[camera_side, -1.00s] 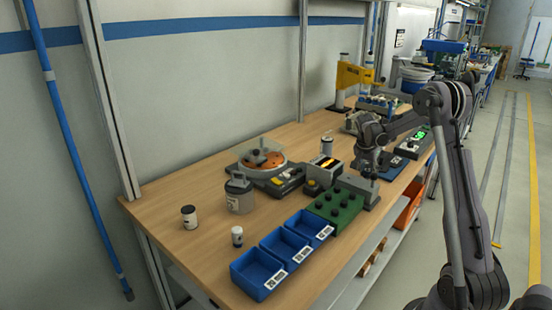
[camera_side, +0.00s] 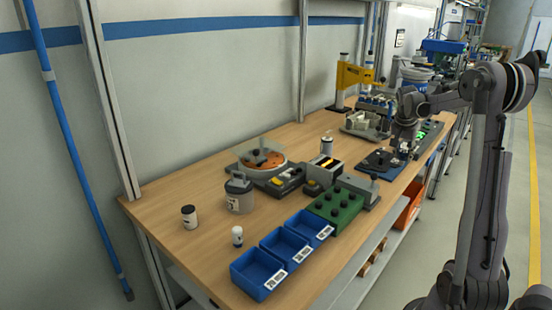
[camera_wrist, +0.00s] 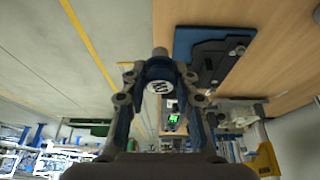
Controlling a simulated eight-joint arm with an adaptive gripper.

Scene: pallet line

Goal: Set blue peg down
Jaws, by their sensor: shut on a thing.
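My gripper (camera_wrist: 158,84) is shut on a dark blue piece with a round white label (camera_wrist: 158,73), which I take for the blue peg. A grey cylindrical end (camera_wrist: 160,52) shows just beyond it. In the side view my gripper (camera_side: 402,150) hangs over the right part of a dark blue plate (camera_side: 377,166); the held peg is too small to make out clearly there. In the wrist view the plate (camera_wrist: 185,40) lies to the right of the held piece, with a dark fixture (camera_wrist: 212,60) on it. Whether the peg touches anything below is not clear.
A grey stand (camera_side: 362,186) and a green block with dark knobs (camera_side: 335,207) are nearer the camera. Blue bins (camera_side: 262,275) line the front edge. A device with a green screen (camera_side: 428,136) stands just behind my gripper. The table's front edge is close.

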